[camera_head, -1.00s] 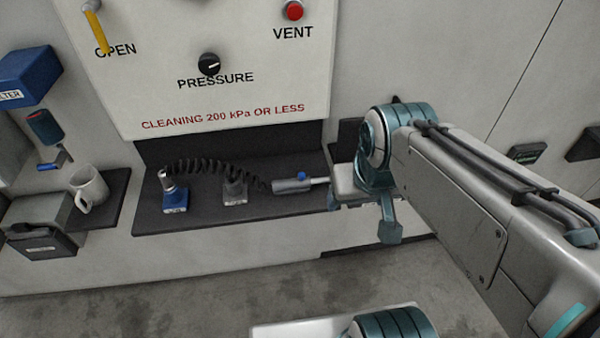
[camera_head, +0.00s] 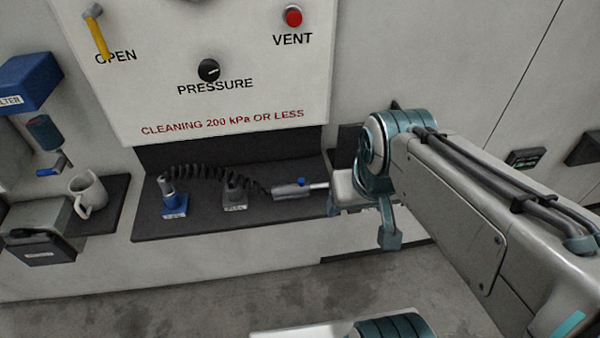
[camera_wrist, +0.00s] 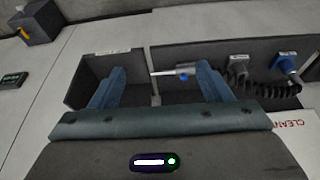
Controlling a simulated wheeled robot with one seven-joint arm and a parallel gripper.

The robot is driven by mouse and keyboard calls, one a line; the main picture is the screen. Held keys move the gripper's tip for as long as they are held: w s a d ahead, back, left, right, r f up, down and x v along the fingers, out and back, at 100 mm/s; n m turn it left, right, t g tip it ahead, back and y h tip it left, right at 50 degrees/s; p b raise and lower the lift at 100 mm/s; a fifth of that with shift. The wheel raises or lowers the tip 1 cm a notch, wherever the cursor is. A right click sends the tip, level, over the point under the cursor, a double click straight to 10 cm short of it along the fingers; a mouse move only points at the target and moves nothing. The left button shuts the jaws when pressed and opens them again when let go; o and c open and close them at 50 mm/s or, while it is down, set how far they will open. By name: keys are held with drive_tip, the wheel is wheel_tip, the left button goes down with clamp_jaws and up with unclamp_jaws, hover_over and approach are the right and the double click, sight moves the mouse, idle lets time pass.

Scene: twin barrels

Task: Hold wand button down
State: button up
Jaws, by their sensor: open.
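The wand is a grey cylinder (camera_head: 290,190) with a blue button (camera_head: 300,180) on top and a thin pale nozzle pointing right. It lies near the right part of the dark shelf (camera_head: 225,222), with a black coiled hose joined to its left end. My gripper (camera_wrist: 158,86) is open in the wrist view, its two blue fingers wide apart. The wand (camera_wrist: 187,70) shows beyond the fingers, its nozzle reaching across the gap between them. In the head view my arm's end is just right of the nozzle, and the fingers are hidden there.
A blue block fitting (camera_head: 175,205) and a grey block fitting (camera_head: 236,192) stand on the shelf left of the wand. A white mug (camera_head: 88,193) stands on a side shelf. The panel above has a red VENT button (camera_head: 293,17) and a black PRESSURE knob (camera_head: 209,69).

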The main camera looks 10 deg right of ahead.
clamp_jaws()
idle(1.6)
